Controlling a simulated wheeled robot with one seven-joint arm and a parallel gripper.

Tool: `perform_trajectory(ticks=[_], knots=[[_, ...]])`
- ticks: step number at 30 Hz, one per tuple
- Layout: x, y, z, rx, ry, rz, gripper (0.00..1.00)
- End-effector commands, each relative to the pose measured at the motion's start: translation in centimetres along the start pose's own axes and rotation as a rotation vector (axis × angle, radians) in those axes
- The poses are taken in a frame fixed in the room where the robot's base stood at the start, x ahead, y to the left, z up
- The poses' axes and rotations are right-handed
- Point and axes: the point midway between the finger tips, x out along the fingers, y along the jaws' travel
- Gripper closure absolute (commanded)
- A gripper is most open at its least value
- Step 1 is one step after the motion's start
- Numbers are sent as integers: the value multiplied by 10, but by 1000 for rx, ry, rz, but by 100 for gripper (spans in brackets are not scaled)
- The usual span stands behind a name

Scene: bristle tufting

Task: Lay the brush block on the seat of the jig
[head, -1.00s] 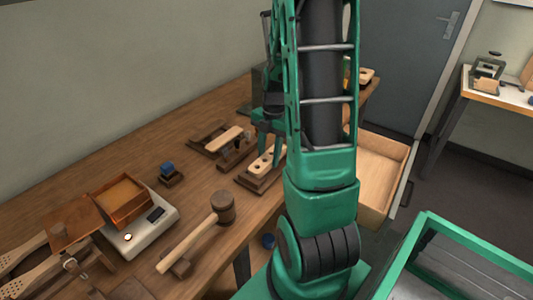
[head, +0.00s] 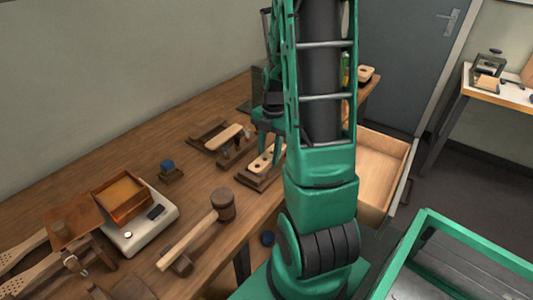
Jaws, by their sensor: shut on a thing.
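The brush block (head: 264,161), pale wood with dark holes, is at the middle of the bench, left of my arm. My gripper (head: 267,141) points down over it and is shut on it; my arm hides the right side. The jig (head: 250,181), a dark wooden base, lies directly under the block. The block looks level and is on or just above the jig's seat; I cannot tell whether it touches.
Another pale wooden piece (head: 224,136) lies on a dark stand behind. A mallet (head: 194,235), a scale (head: 155,232) with an open wooden box (head: 122,199), and a small blue item (head: 168,165) are to the left. An open drawer (head: 380,180) juts out at right.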

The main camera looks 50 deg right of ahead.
Motion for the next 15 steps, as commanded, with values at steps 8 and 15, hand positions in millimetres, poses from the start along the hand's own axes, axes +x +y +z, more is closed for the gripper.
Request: perform_trajectory(ticks=[8,15], knots=[[3,0,0,0,0,0,60],[3,0,0,0,0,0,42]])
